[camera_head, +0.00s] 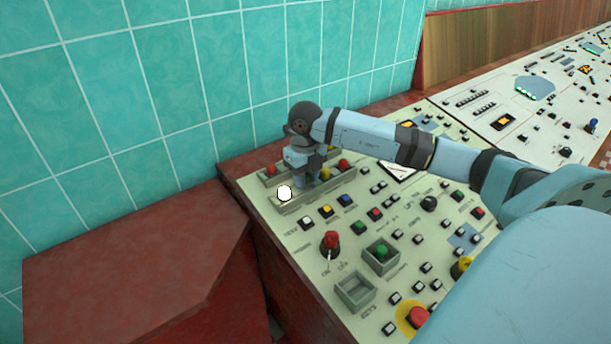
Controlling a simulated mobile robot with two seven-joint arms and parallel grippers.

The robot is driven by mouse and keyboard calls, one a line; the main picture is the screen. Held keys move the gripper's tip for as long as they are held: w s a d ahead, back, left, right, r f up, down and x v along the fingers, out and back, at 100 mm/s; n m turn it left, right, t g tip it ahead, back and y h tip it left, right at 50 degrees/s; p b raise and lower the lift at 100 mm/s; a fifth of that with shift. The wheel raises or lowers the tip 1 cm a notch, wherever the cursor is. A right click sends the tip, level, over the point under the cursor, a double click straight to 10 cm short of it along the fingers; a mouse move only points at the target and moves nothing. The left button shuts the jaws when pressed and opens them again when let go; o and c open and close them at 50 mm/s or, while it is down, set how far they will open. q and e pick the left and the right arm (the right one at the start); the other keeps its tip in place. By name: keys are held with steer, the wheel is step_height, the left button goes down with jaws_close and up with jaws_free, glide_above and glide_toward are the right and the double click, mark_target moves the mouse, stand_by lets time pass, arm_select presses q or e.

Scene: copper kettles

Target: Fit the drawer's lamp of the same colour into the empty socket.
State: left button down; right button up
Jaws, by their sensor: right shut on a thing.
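My right gripper (308,181) points down over the grey lamp strips at the panel's far left end. It is shut on what seems to be a lamp; the fingers hide it and its colour. A white lamp (284,193) sits in the front strip (290,206), just left of the gripper. A yellow lamp (325,174) shows close to the gripper's right side. A red lamp (344,165) is further right, and another red lamp (270,169) is in the back strip. I cannot make out a drawer or which socket is empty. My left gripper is out of view.
A grey open box (355,291) looks empty; another box (381,256) holds a green piece. A red knob (331,240) and many small buttons stand on the cream panel. A tiled wall (190,90) rises behind. The dark red ledge (130,250) at left is clear.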

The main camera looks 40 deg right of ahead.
steer(key=shift+f, duration=0.35)
steer(key=shift+f+b, duration=0.15)
steer(key=shift+b, duration=0.15)
steer(key=o, duration=1)
steer(key=shift+a, duration=0.1)
steer(key=shift+r+p, duration=1.4)
steer(key=shift+r, duration=0.8)
steer(key=shift+r+p, duration=1.1)
steer(key=shift+r, duration=0.75)
